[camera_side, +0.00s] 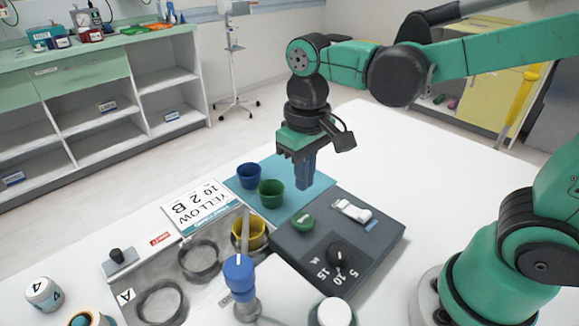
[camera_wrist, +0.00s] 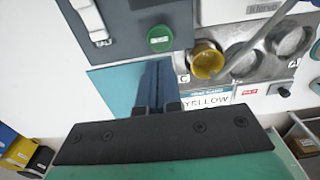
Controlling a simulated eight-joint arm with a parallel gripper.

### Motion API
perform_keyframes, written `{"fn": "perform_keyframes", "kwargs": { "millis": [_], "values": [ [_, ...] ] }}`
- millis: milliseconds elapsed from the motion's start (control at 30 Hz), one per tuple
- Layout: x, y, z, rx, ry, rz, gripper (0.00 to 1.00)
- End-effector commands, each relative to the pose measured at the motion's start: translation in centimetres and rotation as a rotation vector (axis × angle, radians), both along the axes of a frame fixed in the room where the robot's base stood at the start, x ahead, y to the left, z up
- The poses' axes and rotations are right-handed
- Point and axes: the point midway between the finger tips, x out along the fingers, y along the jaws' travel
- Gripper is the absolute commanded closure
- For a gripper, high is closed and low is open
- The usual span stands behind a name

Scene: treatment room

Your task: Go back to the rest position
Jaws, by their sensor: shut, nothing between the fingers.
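My gripper (camera_side: 304,184) hangs pointing down above the right part of the teal mat (camera_side: 316,186), with its dark blue fingers together and empty. In the wrist view my gripper (camera_wrist: 158,66) shows its closed fingers over the teal mat. A blue cup (camera_side: 249,176) and a green cup (camera_side: 271,194) stand on the mat, left of the fingers in the side view. They do not show in the wrist view. A yellow cup (camera_side: 248,233) sits in a ring of the metal holder (camera_side: 180,285), and it also shows in the wrist view (camera_wrist: 207,61).
A dark control box (camera_side: 300,245) with a green button, white switch and black dial stands near my gripper. A card reading "YELLOW 10 2 B" (camera_side: 200,207) lies beside the mat. The table's far right is clear.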

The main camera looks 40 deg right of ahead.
Motion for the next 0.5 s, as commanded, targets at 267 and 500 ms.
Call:
{"fn": "perform_keyframes", "kwargs": {
  "millis": [267, 500],
  "values": [
    [-0.03, 0.0, 1.28, 0.0, 0.0, 0.0, 1.0],
    [-0.08, -0.14, 1.26, 0.002, -0.013, -0.001, 1.0]
  ]
}}
